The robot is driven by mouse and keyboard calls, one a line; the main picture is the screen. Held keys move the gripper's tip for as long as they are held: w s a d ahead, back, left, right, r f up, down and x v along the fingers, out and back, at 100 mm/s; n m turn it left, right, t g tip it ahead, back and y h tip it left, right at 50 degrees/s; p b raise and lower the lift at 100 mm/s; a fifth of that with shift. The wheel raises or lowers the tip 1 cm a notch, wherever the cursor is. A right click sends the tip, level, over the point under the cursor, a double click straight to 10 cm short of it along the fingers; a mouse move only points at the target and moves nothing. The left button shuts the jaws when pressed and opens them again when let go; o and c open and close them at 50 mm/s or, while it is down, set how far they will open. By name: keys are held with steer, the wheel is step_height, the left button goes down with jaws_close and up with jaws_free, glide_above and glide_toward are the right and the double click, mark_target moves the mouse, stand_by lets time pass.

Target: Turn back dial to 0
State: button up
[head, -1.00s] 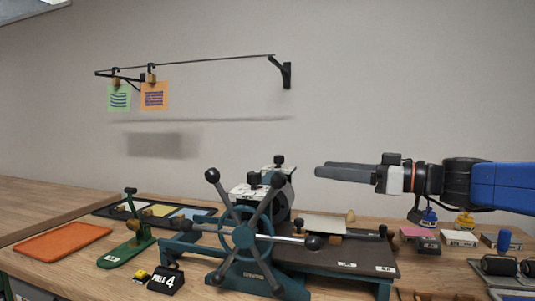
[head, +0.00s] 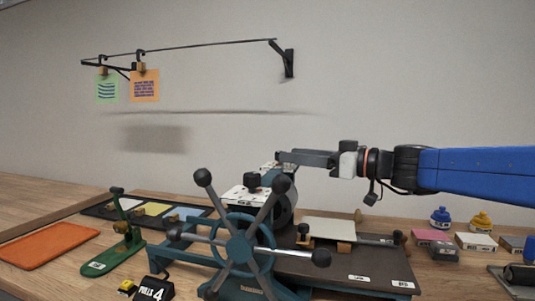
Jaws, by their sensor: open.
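The green-blue press carries two white dial plates with black knobs on top of its roller. The front dial (head: 245,194) shows its plate and knob clearly. The back dial (head: 267,167) is behind it, and only part of its white plate shows. Its knob is hidden by or merges with my gripper's tips, and its setting is too small to read. My gripper (head: 279,158) reaches in from the right, level, with its fingertips at the back dial in the picture. It is open and holds nothing that I can see. I cannot tell whether it touches the knob.
The press's spoked wheel (head: 238,249) stands in front of the dials, with ball-ended spokes reaching up near them. The press bed (head: 340,265) extends right. Ink bottles (head: 440,217) stand at the right. A rail with hanging prints (head: 145,85) is on the wall. Space above the bed is free.

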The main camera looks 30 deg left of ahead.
mark_target(267, 163)
steer(key=a, duration=0.8)
steer(key=shift+s+a, duration=0.25)
steer(key=shift+a, duration=0.1)
steer(key=c, duration=1.1)
